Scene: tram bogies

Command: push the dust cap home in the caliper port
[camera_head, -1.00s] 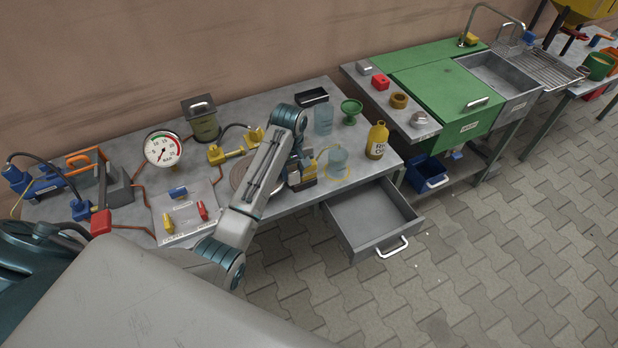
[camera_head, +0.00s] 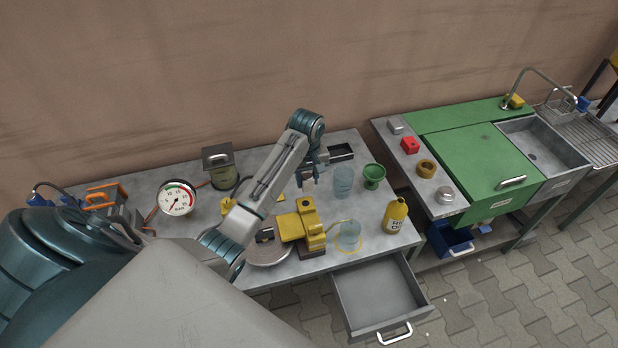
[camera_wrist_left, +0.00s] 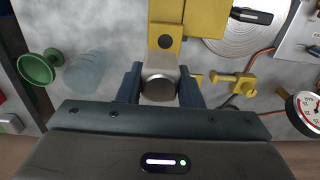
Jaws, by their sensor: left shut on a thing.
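The yellow caliper (camera_head: 309,226) stands on the grey bench, beside a round disc (camera_head: 269,252). In the left wrist view the caliper (camera_wrist_left: 205,18) is at the top, with a small dark round port (camera_wrist_left: 165,42) facing the gripper. My left gripper (camera_head: 309,182) is behind the caliper, on its wall side. In the left wrist view the gripper (camera_wrist_left: 160,88) is shut on a grey, metal-rimmed piece, apparently the dust cap (camera_wrist_left: 159,78). The cap appears just short of the port; the exact gap is hard to judge. My right gripper is not in view.
An open drawer (camera_head: 378,300) juts out in front. A gauge (camera_head: 177,198) stands left.

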